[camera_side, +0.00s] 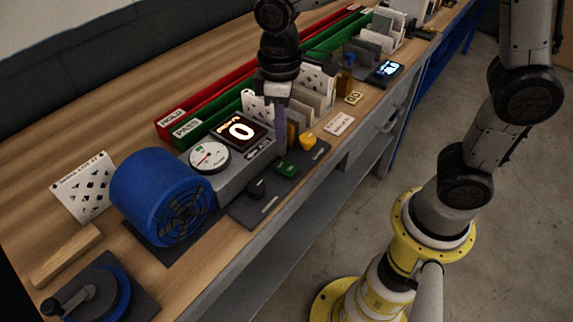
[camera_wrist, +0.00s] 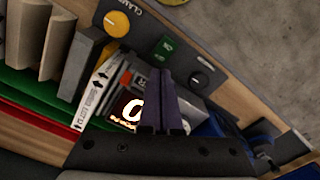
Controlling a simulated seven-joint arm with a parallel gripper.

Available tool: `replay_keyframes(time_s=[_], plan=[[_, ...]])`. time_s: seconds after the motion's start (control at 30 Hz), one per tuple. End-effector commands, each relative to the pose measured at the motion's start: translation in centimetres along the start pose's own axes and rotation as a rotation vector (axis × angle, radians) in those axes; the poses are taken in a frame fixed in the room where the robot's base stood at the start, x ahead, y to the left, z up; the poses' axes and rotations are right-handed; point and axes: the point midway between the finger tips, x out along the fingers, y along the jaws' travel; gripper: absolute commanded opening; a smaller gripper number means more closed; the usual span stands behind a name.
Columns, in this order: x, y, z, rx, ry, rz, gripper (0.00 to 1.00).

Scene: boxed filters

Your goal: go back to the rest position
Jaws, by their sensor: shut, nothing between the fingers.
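My gripper (camera_side: 280,128) hangs over the workbench, beside the grey test unit (camera_side: 232,172) and its lit display (camera_side: 239,131), which reads 0. Its two dark purple fingers are together with nothing between them. In the wrist view my gripper (camera_wrist: 163,75) points past the display (camera_wrist: 130,111) toward the control strip. A row of boxed filters (camera_side: 318,80) stands just behind and right of my gripper. The fingers hide part of the test unit there.
Red (camera_side: 180,113) and green (camera_side: 199,124) bins line the back. Open wood (camera_side: 100,110) lies behind the bins.

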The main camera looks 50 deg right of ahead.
Motion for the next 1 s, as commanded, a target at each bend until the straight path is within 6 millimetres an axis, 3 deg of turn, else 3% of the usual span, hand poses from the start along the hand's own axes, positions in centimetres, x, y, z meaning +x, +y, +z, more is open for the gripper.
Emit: replay_keyframes(time_s=[0.3, 0.47, 0.6, 0.7, 0.83, 1.0], plan=[[-0.2, 0.3, 0.1, 0.01, 0.005, 0.001, 0.0], [-3.4, 1.9, 1.3, 0.063, 0.095, 0.023, 0.0], [-7.0, 3.1, 5.3, 0.151, 0.212, 0.058, 0.0], [-8.6, 3.4, 8.8, 0.229, 0.294, 0.086, 0.0], [-9.3, 3.1, 13.2, 0.331, 0.39, 0.119, 0.0], [-8.3, 2.1, 17.2, 0.441, 0.476, 0.145, 0.0]])
